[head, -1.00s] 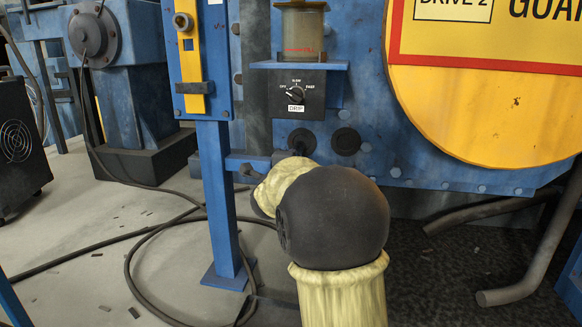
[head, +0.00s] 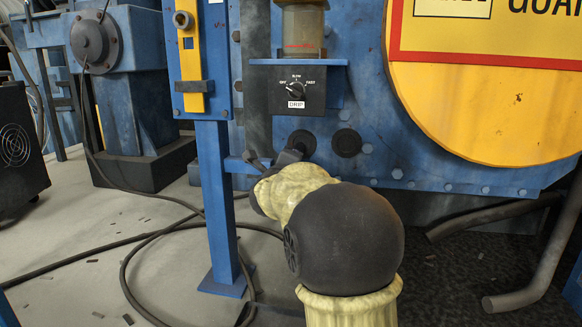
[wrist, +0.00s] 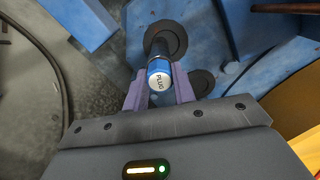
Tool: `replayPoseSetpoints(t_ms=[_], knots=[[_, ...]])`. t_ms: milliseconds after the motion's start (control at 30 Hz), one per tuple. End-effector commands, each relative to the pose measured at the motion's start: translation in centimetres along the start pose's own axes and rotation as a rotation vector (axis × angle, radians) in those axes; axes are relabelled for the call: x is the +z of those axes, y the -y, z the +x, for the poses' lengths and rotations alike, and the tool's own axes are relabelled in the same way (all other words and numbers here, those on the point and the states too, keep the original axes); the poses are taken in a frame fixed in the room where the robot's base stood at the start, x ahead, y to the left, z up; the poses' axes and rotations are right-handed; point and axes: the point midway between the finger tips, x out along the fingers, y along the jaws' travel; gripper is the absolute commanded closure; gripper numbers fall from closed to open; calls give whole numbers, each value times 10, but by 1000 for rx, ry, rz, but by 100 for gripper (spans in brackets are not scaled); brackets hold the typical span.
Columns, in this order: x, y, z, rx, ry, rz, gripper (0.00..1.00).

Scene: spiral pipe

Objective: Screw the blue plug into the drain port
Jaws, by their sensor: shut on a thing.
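The blue plug (wrist: 158,80), with a pale end face marked "PLUG", is between the two purple fingers of my gripper (wrist: 160,92) in the wrist view. Its dark shaft points at a round black port (wrist: 172,38) on the blue machine wall. The shaft end overlaps that port, and I cannot tell whether it touches or has entered it. In the head view my gripper (head: 272,160) is just left of and below the left black port (head: 302,139). The plug is hidden there by my arm. No label shows which port is the drain port.
A second black port (head: 347,142) is right of the first. A knob box (head: 297,90) is above them. A blue post (head: 218,205) stands close left of my gripper. Grey pipes (head: 530,290) are at right, and a dark cable (head: 130,262) lies on the floor.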

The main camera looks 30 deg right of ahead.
Motion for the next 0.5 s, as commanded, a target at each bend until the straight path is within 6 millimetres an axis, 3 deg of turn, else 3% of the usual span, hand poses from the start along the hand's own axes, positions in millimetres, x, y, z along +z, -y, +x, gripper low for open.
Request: replayPoseSetpoints(t_ms=[500], knots=[[0,1,1,0,0,545,100]])
